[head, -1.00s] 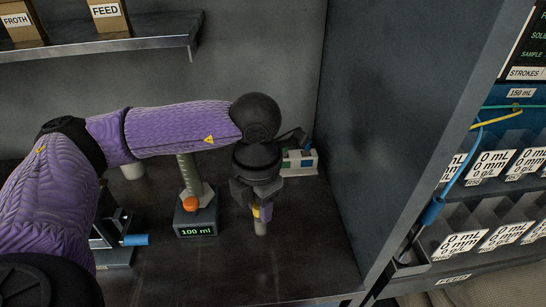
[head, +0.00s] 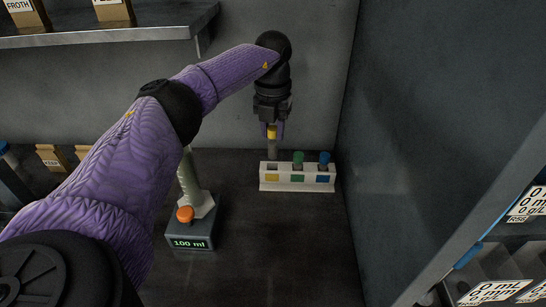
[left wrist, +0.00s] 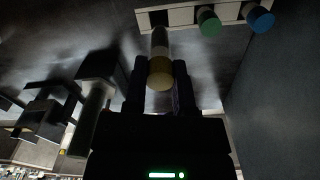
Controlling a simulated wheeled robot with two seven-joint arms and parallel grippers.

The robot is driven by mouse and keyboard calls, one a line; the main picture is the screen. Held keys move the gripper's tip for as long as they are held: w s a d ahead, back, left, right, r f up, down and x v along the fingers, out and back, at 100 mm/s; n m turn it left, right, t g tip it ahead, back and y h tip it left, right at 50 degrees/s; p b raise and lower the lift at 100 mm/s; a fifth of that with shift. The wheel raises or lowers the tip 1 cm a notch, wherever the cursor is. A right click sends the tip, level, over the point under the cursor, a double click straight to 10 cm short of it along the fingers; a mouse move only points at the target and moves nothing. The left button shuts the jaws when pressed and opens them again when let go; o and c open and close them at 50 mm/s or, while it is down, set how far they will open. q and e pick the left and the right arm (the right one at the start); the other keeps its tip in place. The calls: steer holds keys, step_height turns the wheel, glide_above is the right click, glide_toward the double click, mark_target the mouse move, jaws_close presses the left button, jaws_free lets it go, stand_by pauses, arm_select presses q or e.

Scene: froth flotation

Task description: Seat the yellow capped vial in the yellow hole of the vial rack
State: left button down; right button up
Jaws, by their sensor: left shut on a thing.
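My left gripper (head: 272,131) is shut on the yellow capped vial (head: 272,146) and holds it upright at the left end of the white vial rack (head: 297,187). The vial's lower end is at the yellow-marked hole; I cannot tell whether it is inside. The rack has yellow, green and blue labels. A green capped vial (head: 298,158) and a blue capped vial (head: 323,160) stand in its other holes. In the left wrist view the yellow cap (left wrist: 160,73) is between the fingers, and the vial reaches toward the rack (left wrist: 178,15). My right gripper is not in view.
A dispenser with an orange knob (head: 185,214) and a "100 ml" display stands left of the rack. A dark side wall (head: 400,150) rises close on the right. The bench in front of the rack is clear.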

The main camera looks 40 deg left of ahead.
mark_target(272, 154)
arm_select(q)
step_height(272, 154, down, 2)
steer(key=shift+a+f+b, duration=0.1)
steer(key=shift+b, duration=0.2)
step_height(272, 154, down, 5)
steer(key=shift+f+b, duration=0.1)
steer(key=shift+b, duration=0.8)
steer(key=shift+r, duration=0.2)
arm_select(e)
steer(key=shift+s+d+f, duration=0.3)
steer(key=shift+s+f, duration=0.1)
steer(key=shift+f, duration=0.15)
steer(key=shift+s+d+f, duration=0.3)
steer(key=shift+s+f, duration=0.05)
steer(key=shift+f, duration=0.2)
arm_select(q)
steer(key=shift+c, duration=2.2)
jaws_free()
steer(key=shift+f, duration=0.1)
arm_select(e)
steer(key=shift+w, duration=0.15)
